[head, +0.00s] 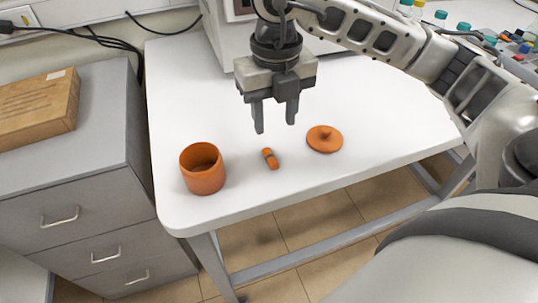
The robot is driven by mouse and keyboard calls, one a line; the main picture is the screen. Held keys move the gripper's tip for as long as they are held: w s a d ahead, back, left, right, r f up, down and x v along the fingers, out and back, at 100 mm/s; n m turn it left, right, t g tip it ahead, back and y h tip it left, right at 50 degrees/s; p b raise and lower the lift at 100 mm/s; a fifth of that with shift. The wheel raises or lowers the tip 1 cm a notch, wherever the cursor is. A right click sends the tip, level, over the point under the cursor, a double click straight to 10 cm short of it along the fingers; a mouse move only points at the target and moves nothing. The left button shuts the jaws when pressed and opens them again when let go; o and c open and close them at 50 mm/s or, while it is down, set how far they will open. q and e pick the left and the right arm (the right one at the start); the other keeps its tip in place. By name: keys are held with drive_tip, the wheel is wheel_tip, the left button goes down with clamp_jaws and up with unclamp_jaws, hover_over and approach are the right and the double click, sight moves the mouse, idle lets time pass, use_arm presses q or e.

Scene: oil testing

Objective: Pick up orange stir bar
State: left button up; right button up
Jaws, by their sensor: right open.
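The orange stir bar (270,158) is a short, small piece lying on the white table (330,190), near its front edge. To its left stands an orange cup (203,172), open at the top. To its right lies a round orange lid (324,139) with a small knob. My right gripper (275,124) hangs over the table with its fingers pointing down. It is open and empty, above and behind the stir bar, not touching it. My left gripper is not in view.
A grey drawer cabinet (75,170) with a wooden box (38,107) on top stands left of the table. A white machine (228,40) stands at the back. Several small capped bottles (440,17) are at the far right.

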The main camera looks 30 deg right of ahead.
sight(271, 157)
wheel_tip(271, 157, down, 4)
drive_tip(key=shift+r, duration=0.1)
drive_tip(key=shift+w+a+f+p, duration=0.15)
drive_tip(key=shift+f+p, duration=0.2)
drive_tip(key=shift+f, duration=1.05)
drive_tip(key=shift+s+a+f+p, duration=0.1)
drive_tip(key=shift+f+p, duration=0.2)
drive_tip(key=shift+f, duration=1.05)
clamp_jaws()
